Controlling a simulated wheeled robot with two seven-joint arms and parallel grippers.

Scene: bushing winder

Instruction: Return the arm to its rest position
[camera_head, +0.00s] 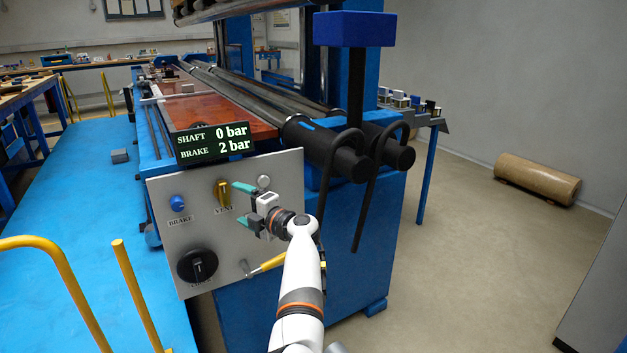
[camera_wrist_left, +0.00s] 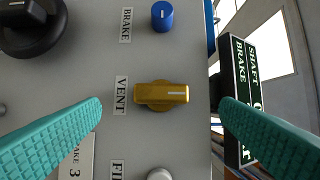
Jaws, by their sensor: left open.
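My left gripper (camera_head: 244,206) is open in front of the grey control panel (camera_head: 205,262), with its teal fingers apart and nothing between the pads. The yellow VENT knob (camera_head: 224,193) sits just beyond the fingers. In the left wrist view the VENT knob (camera_wrist_left: 161,95) shows between the two spread fingers, clear of both, with its white mark pointing right in that picture. My white left arm (camera_head: 301,270) reaches up from the bottom of the head view. My right gripper is not seen.
The panel also carries a blue BRAKE knob (camera_head: 177,202), a black dial (camera_head: 197,265) and a yellow-handled lever (camera_head: 266,265) below my gripper. A display (camera_head: 213,143) reads shaft 0 bar, brake 2 bar. Yellow rails (camera_head: 60,250) stand at left. Floor at right is open.

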